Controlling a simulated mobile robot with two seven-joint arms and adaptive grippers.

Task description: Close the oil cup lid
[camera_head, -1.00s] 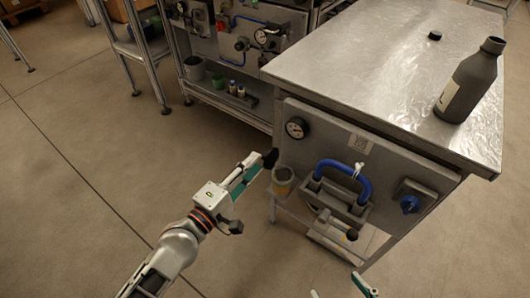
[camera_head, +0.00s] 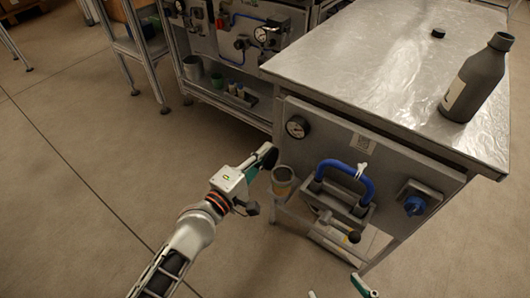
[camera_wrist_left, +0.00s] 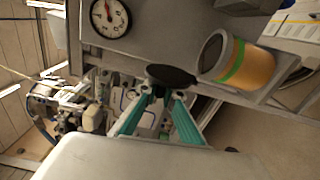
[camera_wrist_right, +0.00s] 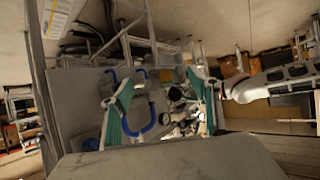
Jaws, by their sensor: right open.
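The oil cup (camera_head: 283,182) is an amber cup with a grey rim on the front of the metal bench. It shows larger in the left wrist view (camera_wrist_left: 243,65), with a green band and its mouth uncovered. Its dark round lid (camera_head: 267,157) stands open beside the mouth, and shows as a black disc in the left wrist view (camera_wrist_left: 171,76). My left gripper (camera_wrist_left: 167,96) has its fingertips close together at the lid's near edge; whether they grip it is unclear. My right gripper (camera_wrist_right: 162,95) is open and empty, low before the bench.
The bench front carries a gauge (camera_head: 297,127), a blue handle (camera_head: 344,176) and a blue knob (camera_head: 413,205). A dark bottle (camera_head: 476,80) and a small black cap (camera_head: 438,33) stand on the bench top (camera_head: 360,60). The floor left of my left arm is clear.

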